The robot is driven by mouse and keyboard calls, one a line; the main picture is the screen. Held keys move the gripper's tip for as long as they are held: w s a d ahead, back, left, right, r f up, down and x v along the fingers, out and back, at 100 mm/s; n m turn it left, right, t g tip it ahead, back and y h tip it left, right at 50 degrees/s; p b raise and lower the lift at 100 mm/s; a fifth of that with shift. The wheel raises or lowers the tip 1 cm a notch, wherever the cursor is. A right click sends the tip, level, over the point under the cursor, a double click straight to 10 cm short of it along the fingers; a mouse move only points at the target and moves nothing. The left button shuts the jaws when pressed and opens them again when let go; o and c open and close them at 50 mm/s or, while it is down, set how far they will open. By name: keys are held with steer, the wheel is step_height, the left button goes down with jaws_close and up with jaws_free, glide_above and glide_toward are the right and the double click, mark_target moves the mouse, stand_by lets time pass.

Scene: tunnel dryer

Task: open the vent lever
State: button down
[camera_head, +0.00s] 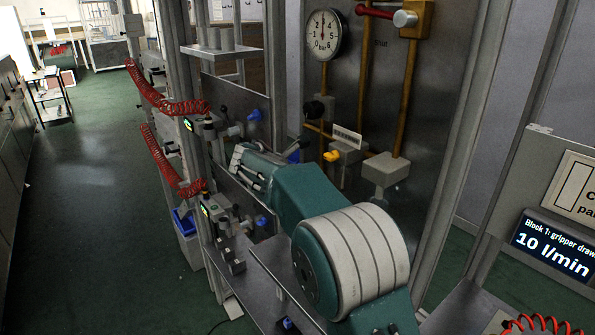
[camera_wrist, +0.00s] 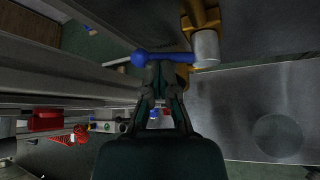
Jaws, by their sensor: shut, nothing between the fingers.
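A blue lever (camera_wrist: 165,56) lies roughly crosswise at the top middle of the wrist view. Its right end meets a brass valve body (camera_wrist: 203,15) with a silver cylindrical end (camera_wrist: 206,47). No label shows that this is the vent lever. My gripper (camera_wrist: 161,68) is shut and empty, with its fingertips at the lever's middle; I cannot tell whether they touch it. In the head view a blue part (camera_head: 294,155) shows beside my arm, which hides most of the area around it.
A pressure gauge (camera_head: 324,35) and a red lever (camera_head: 375,11) are on the back panel. A yellow handle (camera_head: 332,156) sits right of my arm. Red coiled hoses (camera_head: 165,98) hang at the left. A metal upright (camera_head: 453,130) stands at the right. The green floor at left is open.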

steer(key=shift+w+a+f+n+g+h, duration=0.1)
steer(key=shift+w+f+n+g+h, duration=0.25)
steer(key=shift+n+g, duration=0.35)
steer(key=shift+s, duration=0.2)
steer(key=shift+s+d+f, duration=0.25)
steer(key=shift+s+d, duration=0.15)
steer(key=shift+s, duration=0.15)
